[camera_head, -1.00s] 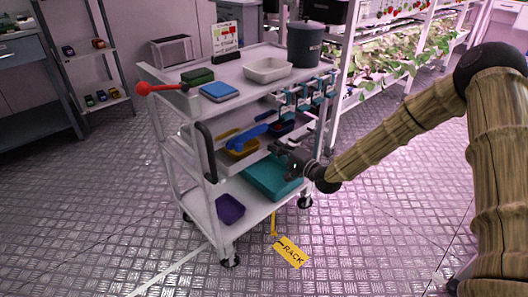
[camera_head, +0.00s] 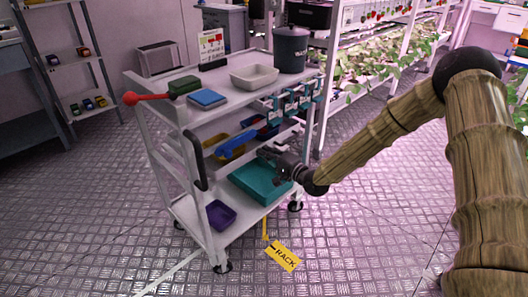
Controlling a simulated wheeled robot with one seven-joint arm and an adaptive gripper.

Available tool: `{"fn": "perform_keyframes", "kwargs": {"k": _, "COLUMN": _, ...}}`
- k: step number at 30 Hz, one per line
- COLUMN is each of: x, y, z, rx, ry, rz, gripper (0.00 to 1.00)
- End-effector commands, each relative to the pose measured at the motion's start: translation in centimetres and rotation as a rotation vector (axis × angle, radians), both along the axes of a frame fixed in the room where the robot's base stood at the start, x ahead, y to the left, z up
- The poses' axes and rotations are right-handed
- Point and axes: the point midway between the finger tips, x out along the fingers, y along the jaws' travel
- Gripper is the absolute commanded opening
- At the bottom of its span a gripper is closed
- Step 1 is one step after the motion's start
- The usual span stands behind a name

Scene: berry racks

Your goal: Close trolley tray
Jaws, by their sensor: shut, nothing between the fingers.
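The white trolley (camera_head: 160,139) stands in the middle of the floor with three levels. Its middle tray (camera_head: 222,168) holds a blue tool (camera_head: 236,146) and a yellow container (camera_head: 219,140). I cannot tell how far the tray sticks out. My gripper (camera_head: 267,154) is at the tray's front right, beside the blue tool, with its fingers pointing at the trolley. It is shut, with nothing seen in it. Whether it touches the tray front is too small to tell.
A teal bin (camera_head: 261,184) and a purple bin (camera_head: 220,214) sit on the bottom shelf. A black upright handle (camera_head: 194,160) is at the trolley's near left. Blue clips (camera_head: 290,102) hang at its right. A yellow RACK tag (camera_head: 284,256) hangs low. Open floor lies in front.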

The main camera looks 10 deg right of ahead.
Motion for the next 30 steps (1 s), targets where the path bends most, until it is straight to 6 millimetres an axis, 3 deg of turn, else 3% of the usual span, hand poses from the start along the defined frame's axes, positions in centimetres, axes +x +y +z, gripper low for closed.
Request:
{"fn": "perform_keyframes", "kwargs": {"k": 18, "x": -8.4, "y": -5.5, "z": -0.1, "rx": 0.000, "ry": 0.005, "rz": 0.004, "gripper": 0.00}}
{"fn": "perform_keyframes", "kwargs": {"k": 30, "x": -10.0, "y": -6.0, "z": -0.8, "rx": -0.015, "ry": 0.015, "rz": 0.005, "gripper": 0.00}}
